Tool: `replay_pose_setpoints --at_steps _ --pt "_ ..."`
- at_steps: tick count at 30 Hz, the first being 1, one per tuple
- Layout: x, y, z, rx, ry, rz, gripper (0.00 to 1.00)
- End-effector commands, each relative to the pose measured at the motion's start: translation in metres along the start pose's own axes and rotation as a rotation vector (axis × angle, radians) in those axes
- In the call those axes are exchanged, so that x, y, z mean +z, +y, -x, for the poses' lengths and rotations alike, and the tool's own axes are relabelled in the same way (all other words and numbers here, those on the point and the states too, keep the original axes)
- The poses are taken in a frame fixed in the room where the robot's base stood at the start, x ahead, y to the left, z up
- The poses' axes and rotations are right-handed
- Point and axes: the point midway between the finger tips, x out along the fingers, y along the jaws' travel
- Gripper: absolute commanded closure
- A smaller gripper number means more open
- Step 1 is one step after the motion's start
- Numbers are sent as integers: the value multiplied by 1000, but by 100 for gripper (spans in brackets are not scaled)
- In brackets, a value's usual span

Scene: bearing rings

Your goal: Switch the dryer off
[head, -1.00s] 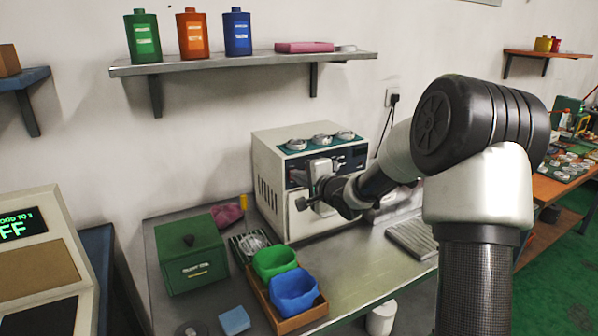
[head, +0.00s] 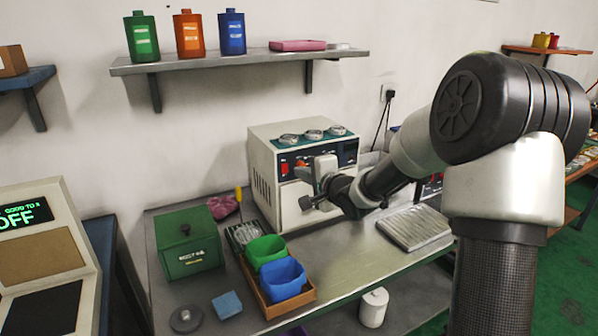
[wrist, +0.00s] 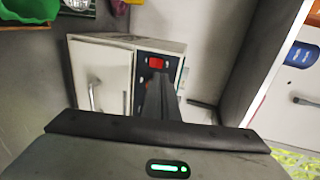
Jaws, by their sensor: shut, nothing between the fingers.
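The dryer appears to be the cream box (head: 262,165) on the metal bench, with a dark blue control panel on its front. A red switch (head: 284,168) shows at the panel's left end. My gripper (wrist: 160,85) is shut and empty, pointing at the panel. In the head view, my gripper (head: 312,176) is in front of the panel, hiding part of it. I cannot tell if it touches the panel.
A green box (head: 188,245), a wooden tray (head: 262,300) with green and blue bins, and a ribbed tray (head: 413,228) stand on the bench. A shelf (head: 220,64) with bottles hangs above. A display (head: 22,215) at left reads OFF.

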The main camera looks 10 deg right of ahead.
Motion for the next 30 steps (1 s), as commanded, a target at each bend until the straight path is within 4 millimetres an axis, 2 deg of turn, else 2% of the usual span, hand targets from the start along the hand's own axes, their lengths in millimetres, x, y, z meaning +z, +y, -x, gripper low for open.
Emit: replay_pose_setpoints --at_steps 1,3,9,13,23,27,29,30 --pt "0 -5 14 2 2 2 100" --pt "0 -8 27 1 1 0 100" --pt "0 -11 54 1 -1 0 100" --pt "1 -11 60 1 -2 -1 100" --pt "1 -11 61 2 -2 1 100" --pt "-6 0 68 76 47 81 100" --pt "-16 13 80 164 97 167 100" --pt "-24 23 93 241 135 237 100"
